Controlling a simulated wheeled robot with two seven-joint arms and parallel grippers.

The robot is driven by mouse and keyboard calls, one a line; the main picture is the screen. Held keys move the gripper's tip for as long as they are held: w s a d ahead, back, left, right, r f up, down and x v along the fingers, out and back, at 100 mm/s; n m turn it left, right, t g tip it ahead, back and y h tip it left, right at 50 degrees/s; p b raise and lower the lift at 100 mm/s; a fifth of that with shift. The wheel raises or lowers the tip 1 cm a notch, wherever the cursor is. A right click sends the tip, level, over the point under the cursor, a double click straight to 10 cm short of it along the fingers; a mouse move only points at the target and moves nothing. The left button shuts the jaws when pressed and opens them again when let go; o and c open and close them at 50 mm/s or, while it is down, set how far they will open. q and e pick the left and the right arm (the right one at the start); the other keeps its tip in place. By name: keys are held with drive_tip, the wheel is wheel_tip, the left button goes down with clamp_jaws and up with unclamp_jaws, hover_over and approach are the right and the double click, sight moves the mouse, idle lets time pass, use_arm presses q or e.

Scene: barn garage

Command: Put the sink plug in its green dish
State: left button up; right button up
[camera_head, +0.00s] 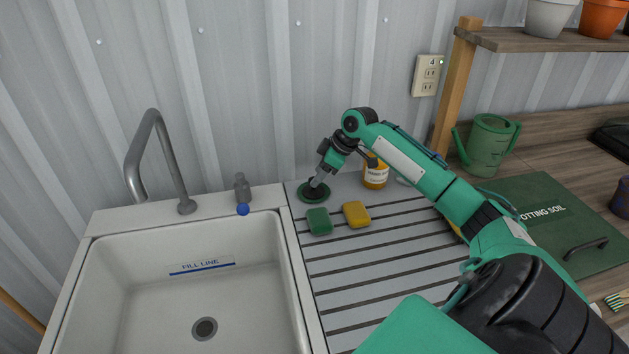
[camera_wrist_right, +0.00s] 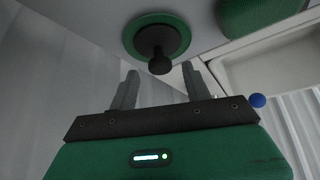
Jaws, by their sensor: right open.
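The green dish (camera_head: 304,197) is a small round dish at the back left corner of the ribbed drainboard. In the right wrist view the dish shows as a green ring (camera_wrist_right: 130,38). The black sink plug (camera_wrist_right: 158,40) sits inside that ring, with its dark knob pointing toward my gripper. My right gripper (camera_head: 316,183) is over the dish and hides part of it in the head view. In the wrist view my right gripper (camera_wrist_right: 160,72) is open, with the knob at or just beyond its fingertips, not clasped. My left gripper is not in view.
A green sponge (camera_head: 319,222) and a yellow sponge (camera_head: 356,214) lie in front of the dish. An orange-yellow bottle (camera_head: 376,174) stands to the right, by my forearm. The white sink (camera_head: 290,262) with its faucet (camera_head: 150,150) is to the left. The corrugated wall is close behind.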

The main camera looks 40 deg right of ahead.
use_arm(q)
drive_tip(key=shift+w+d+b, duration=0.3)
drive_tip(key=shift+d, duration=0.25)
use_arm(e)
drive_tip(key=v, duration=0.8)
drive_tip(key=shift+r, duration=0.2)
drive_tip(key=shift+s, duration=0.1)
